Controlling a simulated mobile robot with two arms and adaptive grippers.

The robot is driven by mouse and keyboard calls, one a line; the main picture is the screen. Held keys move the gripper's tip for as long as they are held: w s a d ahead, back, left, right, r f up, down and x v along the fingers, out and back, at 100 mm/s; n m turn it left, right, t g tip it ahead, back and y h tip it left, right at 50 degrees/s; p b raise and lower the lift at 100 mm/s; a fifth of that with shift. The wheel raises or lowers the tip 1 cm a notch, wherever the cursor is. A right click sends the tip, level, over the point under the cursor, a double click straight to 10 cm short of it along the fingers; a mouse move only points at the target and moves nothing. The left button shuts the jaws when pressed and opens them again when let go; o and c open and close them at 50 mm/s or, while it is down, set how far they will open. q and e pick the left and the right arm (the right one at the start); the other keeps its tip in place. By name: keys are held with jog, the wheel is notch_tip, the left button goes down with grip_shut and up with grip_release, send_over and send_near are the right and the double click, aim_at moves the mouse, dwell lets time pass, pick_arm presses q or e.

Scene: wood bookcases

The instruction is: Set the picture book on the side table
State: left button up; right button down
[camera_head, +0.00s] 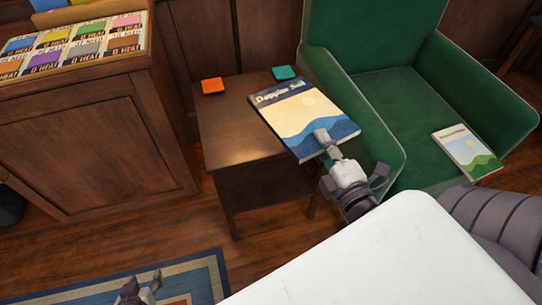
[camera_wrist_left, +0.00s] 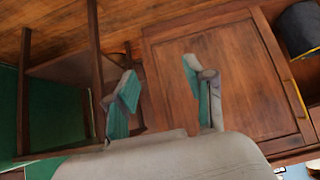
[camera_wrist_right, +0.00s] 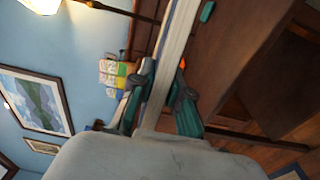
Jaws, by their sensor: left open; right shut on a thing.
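The picture book (camera_head: 306,112), with a blue and cream landscape cover, lies roughly flat over the right part of the wooden side table (camera_head: 235,134). My right gripper (camera_head: 326,142) is shut on its near right edge. In the right wrist view the book (camera_wrist_right: 176,50) shows edge-on between the fingers (camera_wrist_right: 160,98), seemingly above the table top (camera_wrist_right: 235,55); I cannot tell whether any part touches. The book hides part of the table and overhangs its right side. My left gripper (camera_head: 142,284) is open and empty, low over the rug; its fingers show in the left wrist view (camera_wrist_left: 162,95).
An orange coaster (camera_head: 212,86) and a teal coaster (camera_head: 285,73) lie along the table's back. A green armchair (camera_head: 385,105) stands close on the right, with another book (camera_head: 467,150) on its seat. A wooden cabinet (camera_head: 80,140) stands left. The table's left front is clear.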

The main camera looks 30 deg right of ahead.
jog(key=d+f+b, duration=0.3)
jog(key=f+b, duration=0.2)
pick_arm(q)
jog(key=w+d+r+t+h+b, duration=0.15)
jog(key=r+t, duration=0.35)
jog(key=r, duration=0.6)
jog(key=w+d+r+t+h+b, duration=0.1)
jog(key=w+r+t+h, duration=0.3)
jog(key=r, duration=0.6)
jog(key=s+r+t+b, duration=0.2)
jog(key=s+r+t, duration=0.3)
jog(key=r+t, duration=0.2)
jog(key=shift+s+d+r+m+t, duration=0.15)
jog(key=shift+d+r+m+t, duration=0.2)
jog(key=shift+r, duration=0.9)
pick_arm(e)
jog(key=w+a+f, duration=0.6)
jog(key=w+f, duration=0.3)
jog(key=f, duration=0.2)
jog(key=shift+h, duration=0.3)
pick_arm(q)
jog(key=shift+s+r+b, duration=0.1)
jog(key=shift+b, duration=0.2)
pick_arm(e)
jog(key=shift+f, duration=0.1)
